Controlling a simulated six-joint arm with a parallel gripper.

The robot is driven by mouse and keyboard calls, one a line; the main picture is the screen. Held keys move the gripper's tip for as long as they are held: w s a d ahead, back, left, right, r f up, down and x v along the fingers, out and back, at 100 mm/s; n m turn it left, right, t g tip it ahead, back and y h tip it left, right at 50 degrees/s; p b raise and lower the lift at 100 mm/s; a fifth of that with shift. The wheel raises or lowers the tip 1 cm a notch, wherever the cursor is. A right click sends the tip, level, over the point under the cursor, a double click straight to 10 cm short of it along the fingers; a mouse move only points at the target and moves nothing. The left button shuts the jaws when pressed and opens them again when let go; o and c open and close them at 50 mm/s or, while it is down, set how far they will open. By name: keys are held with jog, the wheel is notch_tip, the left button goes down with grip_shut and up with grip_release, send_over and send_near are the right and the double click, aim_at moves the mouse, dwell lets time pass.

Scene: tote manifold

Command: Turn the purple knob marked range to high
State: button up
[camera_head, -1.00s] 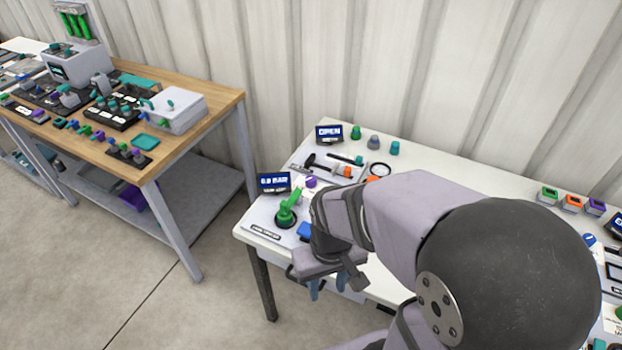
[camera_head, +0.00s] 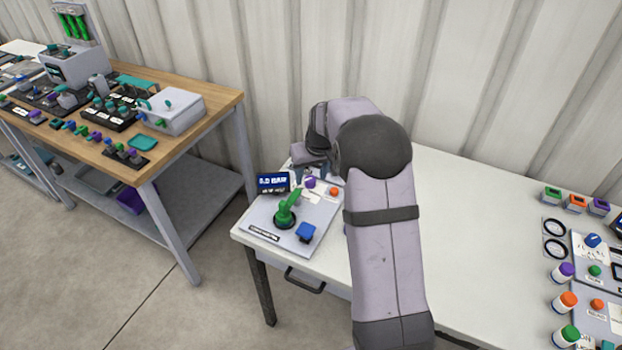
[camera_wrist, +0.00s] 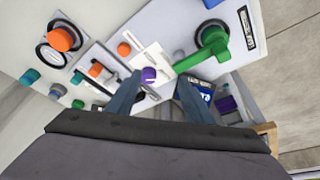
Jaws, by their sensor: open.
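The purple knob (camera_head: 310,183) is small and round and sits at the back of a grey panel (camera_head: 262,222), right of a blue display (camera_head: 273,181). My gripper (camera_head: 312,172) is just behind it, with its blue fingers partly hidden. In the wrist view the knob (camera_wrist: 148,75) shows between the two open fingertips (camera_wrist: 158,88), nearer the left one. The fingers hold nothing. I cannot tell how far they are above the knob. The knob's marking and pointer cannot be read.
In the wrist view the green lever (camera_wrist: 212,48) lies right of the knob. Several other coloured knobs lie to the left there. The white table's middle is clear.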

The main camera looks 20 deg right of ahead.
send_near(310, 179)
jog(key=f, duration=0.1)
jog(key=shift+t, duration=0.4)
jog(key=shift+p+x, duration=1.05)
jog(key=shift+x, duration=2.6)
jog(key=shift+d, duration=0.1)
jog(key=shift+s, duration=0.1)
jog(key=c, duration=1)
